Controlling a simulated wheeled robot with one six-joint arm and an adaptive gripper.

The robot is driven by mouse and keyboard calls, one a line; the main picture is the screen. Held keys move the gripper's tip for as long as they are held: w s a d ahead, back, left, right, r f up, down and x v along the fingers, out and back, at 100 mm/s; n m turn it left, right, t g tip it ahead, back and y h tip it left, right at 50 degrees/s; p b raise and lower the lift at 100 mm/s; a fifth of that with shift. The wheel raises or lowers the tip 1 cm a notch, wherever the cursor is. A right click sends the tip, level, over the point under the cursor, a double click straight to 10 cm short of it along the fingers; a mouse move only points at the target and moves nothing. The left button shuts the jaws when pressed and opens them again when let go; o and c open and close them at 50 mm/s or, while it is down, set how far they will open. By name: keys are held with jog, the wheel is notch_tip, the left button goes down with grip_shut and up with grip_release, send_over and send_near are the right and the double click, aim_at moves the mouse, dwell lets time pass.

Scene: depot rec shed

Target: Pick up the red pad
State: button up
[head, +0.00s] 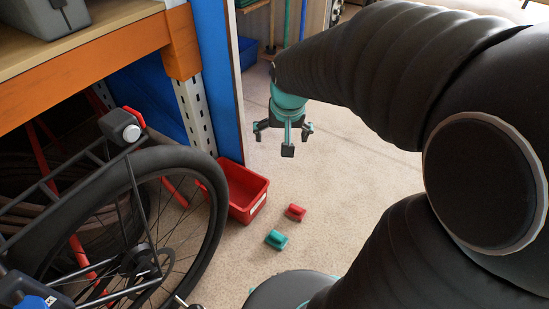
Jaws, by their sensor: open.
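The red pad (296,212) lies on the carpeted floor in the head view, right of a red bin and just behind a teal pad (276,240). It is a small, rounded block. My gripper (286,146) hangs in the air with its fingers pointing down. It is open with nothing between its fingers. In the picture it is above the red pad and apart from it.
The red bin (240,192) stands on the floor against the blue panel (219,75). A bicycle wheel (208,225) fills the left, under an orange-edged shelf (85,75). The floor (350,190) around and behind the pads is clear.

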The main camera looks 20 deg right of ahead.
jog(key=w+d+f+m+g, duration=0.15)
jog(key=w+d+f, duration=0.25)
jog(key=w+f, duration=0.55)
jog(key=m+g+b, duration=0.2)
jog(key=m, duration=0.2)
send_over(297, 207)
jog(key=w+a, duration=0.2)
notch_tip(297, 207, down, 26)
jog(key=shift+m, duration=0.45)
jog(key=f, duration=0.5)
jog(key=s+d+f, duration=0.1)
jog(key=f, duration=0.4)
jog(key=d+f, duration=0.1)
jog(key=f, duration=0.4)
jog(key=shift+s+f+b, duration=0.25)
jog(key=shift+f+b, duration=0.05)
jog(key=shift+f, duration=0.1)
jog(key=shift+s+a+f, duration=0.1)
jog(key=shift+s+f, duration=0.05)
jog(key=shift+f, duration=1.5)
jog(key=shift+s+a+f, duration=0.1)
jog(key=shift+s+f, duration=0.05)
jog(key=shift+f, duration=1.45)
jog(key=c, duration=0.9)
